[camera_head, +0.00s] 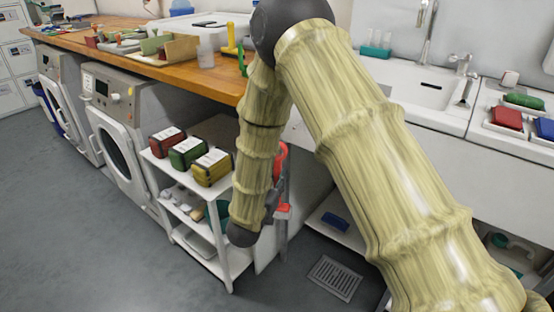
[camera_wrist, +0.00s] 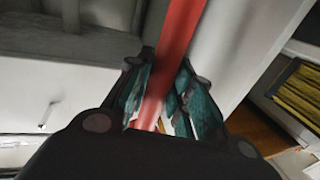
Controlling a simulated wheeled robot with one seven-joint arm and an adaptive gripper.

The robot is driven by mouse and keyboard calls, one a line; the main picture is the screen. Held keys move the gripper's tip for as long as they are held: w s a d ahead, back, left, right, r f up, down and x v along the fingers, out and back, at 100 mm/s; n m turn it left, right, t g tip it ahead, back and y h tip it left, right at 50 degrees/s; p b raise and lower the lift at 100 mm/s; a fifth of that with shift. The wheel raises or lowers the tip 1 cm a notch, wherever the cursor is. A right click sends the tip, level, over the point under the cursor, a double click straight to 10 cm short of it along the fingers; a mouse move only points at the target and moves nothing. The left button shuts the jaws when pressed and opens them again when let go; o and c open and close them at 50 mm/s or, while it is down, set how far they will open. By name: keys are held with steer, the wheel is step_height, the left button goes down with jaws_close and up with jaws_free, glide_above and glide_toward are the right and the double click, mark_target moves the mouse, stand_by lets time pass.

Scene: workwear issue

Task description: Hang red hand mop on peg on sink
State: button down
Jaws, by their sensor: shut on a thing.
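The red hand mop (camera_head: 281,153) shows in the head view as a red, hooked upper part, with more red lower down beside the shelf unit. In the wrist view its red shaft (camera_wrist: 180,35) runs up between the teal finger pads. My gripper (camera_wrist: 166,95) is shut on this shaft. In the head view my gripper (camera_head: 272,205) is partly hidden behind my arm. The sink (camera_head: 425,92) is at the upper right, with a tap over its basin. My arm covers part of the sink front, and I cannot make out the peg.
A white shelf unit (camera_head: 225,262) stands close left of my gripper, with red, green and yellow boxes (camera_head: 212,167) on top. The wooden counter (camera_head: 215,80) lies above it. A floor grate (camera_head: 335,277) is at the lower middle. Open floor is at the left.

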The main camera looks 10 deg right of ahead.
mark_target(279, 164)
steer(key=r, duration=0.2)
steer(key=s+r+m+g+h+p, duration=0.1)
steer(key=r+m+g+h, duration=0.1)
steer(key=r, duration=0.1)
steer(key=shift+s+a+r, duration=0.1)
steer(key=shift+s+r, duration=0.2)
steer(key=shift+r, duration=0.05)
steer(key=f+b+x, duration=0.1)
steer(key=b+x, duration=0.1)
steer(key=x, duration=0.7)
steer(key=shift+s+d+f, duration=0.2)
steer(key=shift+s+d, duration=0.1)
steer(key=shift+d, duration=0.15)
stand_by(0.6)
steer(key=shift+f, duration=0.1)
stand_by(0.6)
steer(key=c, duration=1.2)
jaws_free()
